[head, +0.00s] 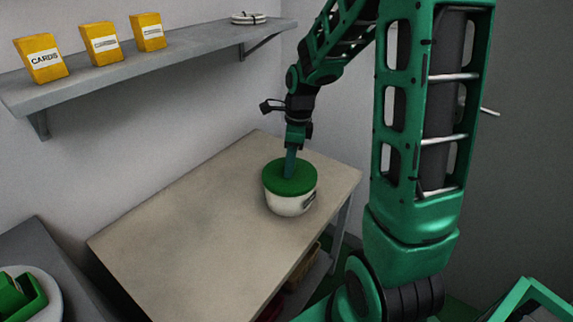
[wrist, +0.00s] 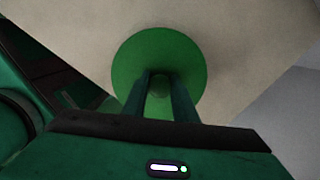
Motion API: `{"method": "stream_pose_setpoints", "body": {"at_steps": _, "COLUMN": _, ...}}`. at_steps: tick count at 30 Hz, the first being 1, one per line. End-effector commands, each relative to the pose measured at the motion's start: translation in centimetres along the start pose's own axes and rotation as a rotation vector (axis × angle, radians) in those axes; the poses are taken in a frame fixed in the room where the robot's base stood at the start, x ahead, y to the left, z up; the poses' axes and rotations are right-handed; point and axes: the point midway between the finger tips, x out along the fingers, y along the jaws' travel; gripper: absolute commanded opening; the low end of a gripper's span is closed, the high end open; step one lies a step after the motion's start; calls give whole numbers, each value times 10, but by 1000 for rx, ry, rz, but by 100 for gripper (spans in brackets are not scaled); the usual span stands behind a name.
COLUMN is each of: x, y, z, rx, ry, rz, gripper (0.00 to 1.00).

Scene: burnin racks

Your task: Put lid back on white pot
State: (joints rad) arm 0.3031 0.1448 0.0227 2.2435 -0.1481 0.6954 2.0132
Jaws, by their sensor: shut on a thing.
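The white pot (head: 288,204) stands upright on the table, with a dark handle on its right side. The round green lid (head: 275,182) is over the pot's mouth and looks about level. I cannot tell whether it rests fully on the rim. My gripper (head: 290,172) points down at the lid's middle and is shut on its knob, which the fingers mostly hide. In the wrist view the lid (wrist: 135,68) fills the space beyond my fingers (wrist: 160,85) and covers the pot from sight.
The beige table (head: 190,220) is clear around the pot. A wall shelf (head: 150,67) holds yellow boxes (head: 103,43) and a small coiled bundle (head: 248,18). At the lower left a green object (head: 30,297) sits on a white round plate on a grey surface.

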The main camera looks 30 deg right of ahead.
Motion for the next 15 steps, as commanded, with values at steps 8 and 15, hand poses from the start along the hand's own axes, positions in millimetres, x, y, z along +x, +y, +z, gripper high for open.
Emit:
{"method": "stream_pose_setpoints", "body": {"at_steps": 8, "x": 0, "y": 0, "z": 0, "rx": 0, "ry": 0, "rz": 0, "gripper": 3}}
{"method": "stream_pose_setpoints", "body": {"at_steps": 15, "x": 0, "y": 0, "z": 0, "rx": 0, "ry": 0, "rz": 0, "gripper": 44}}
